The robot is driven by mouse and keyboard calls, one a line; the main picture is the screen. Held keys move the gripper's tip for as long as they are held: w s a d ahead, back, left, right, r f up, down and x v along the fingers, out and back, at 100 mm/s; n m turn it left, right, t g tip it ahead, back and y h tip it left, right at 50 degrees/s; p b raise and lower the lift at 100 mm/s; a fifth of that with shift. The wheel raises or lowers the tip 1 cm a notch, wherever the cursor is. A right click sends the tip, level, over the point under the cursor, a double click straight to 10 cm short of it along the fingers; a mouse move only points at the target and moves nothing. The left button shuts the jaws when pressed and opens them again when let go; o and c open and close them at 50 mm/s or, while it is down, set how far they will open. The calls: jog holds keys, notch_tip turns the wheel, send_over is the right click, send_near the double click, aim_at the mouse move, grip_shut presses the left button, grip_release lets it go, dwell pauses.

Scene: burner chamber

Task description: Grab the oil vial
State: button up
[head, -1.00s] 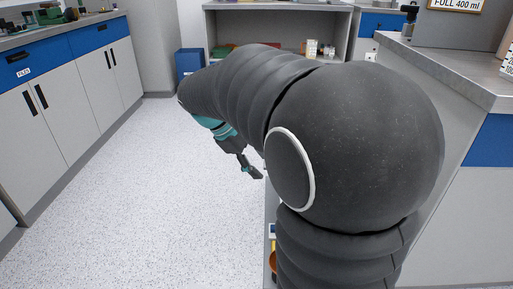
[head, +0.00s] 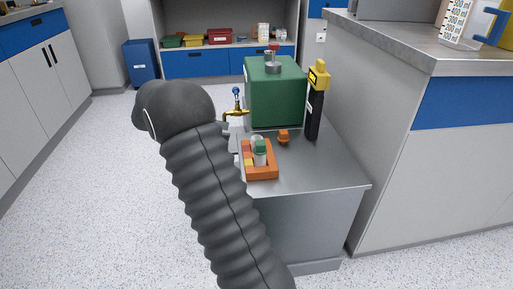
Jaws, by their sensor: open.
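An orange rack (head: 262,174) stands on the low grey cabinet, right of my arm. Small vials stand upright in it. One is a pale vial with a green cap (head: 262,147), and a greyish top shows beside it. I cannot tell which one is the oil vial, as labels and contents are too small to read. My arm rises at the left of the rack and bends away to the left. My gripper is hidden behind the arm or out of the picture.
The low grey cabinet (head: 310,180) also bears a green box (head: 275,95), a black and yellow device (head: 316,100), a small orange item (head: 284,136) and a brass valve fitting (head: 236,113). A tall counter (head: 430,190) stands at right. The floor at left is clear.

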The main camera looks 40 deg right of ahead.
aim_at(257, 138)
jog(key=x, duration=0.6)
jog(key=shift+d+f+b, duration=0.1)
jog(key=shift+d+b, duration=0.05)
jog(key=shift+b, duration=0.15)
jog(key=shift+b+x, duration=0.35)
jog(key=shift+x, duration=2.3)
jog(key=shift+f, duration=0.15)
jog(key=c, duration=0.7)
